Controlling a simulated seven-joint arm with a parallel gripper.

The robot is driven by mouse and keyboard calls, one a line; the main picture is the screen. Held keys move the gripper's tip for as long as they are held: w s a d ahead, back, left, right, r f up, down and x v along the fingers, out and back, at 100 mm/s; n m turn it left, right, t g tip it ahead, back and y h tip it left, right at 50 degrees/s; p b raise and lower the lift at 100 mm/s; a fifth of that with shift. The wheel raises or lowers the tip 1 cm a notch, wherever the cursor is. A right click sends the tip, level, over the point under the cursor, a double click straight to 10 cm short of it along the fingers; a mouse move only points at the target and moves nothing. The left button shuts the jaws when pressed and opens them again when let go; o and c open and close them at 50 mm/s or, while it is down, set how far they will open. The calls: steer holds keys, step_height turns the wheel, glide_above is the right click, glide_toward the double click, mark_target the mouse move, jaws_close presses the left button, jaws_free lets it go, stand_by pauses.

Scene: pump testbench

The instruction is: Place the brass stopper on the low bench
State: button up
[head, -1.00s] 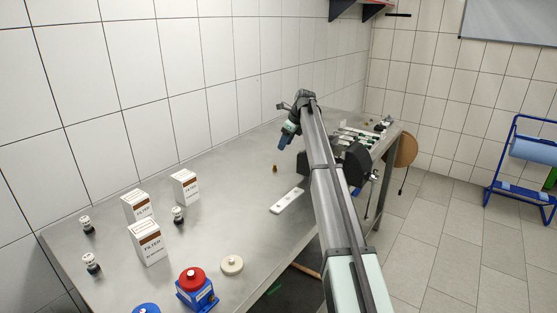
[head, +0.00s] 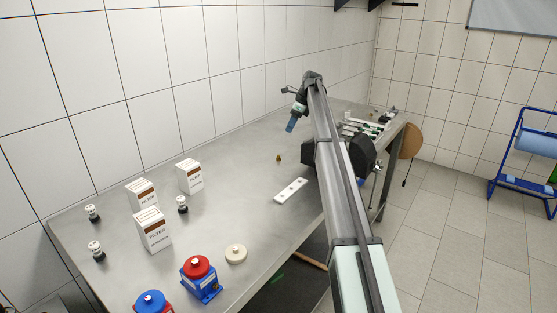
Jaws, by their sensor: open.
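A small brass-brown stopper (head: 279,158) stands upright on the steel table, behind the white strip. My gripper (head: 290,127) hangs from the end of my arm, tilted down and to the left, above and behind the stopper in the picture. It is open, apart from the stopper, and nothing shows between its fingers. The steel table (head: 235,200) is the only bench-like surface I can make out; I cannot tell whether it is the low bench.
A white strip with holes (head: 291,190) lies nearer than the stopper. Filter boxes (head: 152,229) and small dark-based bottles (head: 96,251) stand at left. A red-topped blue unit (head: 201,279), a blue-capped one (head: 152,302) and a cream disc (head: 236,254) are in front. Mid-table is clear.

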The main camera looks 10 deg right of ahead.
mark_target(280, 153)
steer(key=a+f+n, duration=0.1)
steer(key=f, duration=0.1)
steer(key=s+a+f+n, duration=0.1)
steer(key=f+n, duration=0.1)
steer(key=f, duration=0.1)
steer(key=s+a+f+n+g, duration=0.1)
steer(key=f, duration=0.1)
steer(key=shift+a+f+n, duration=0.3)
steer(key=shift+f, duration=0.05)
steer(key=shift+x, duration=2.65)
steer(key=shift+s, duration=0.15)
steer(key=shift+c, duration=0.5)
jaws_close()
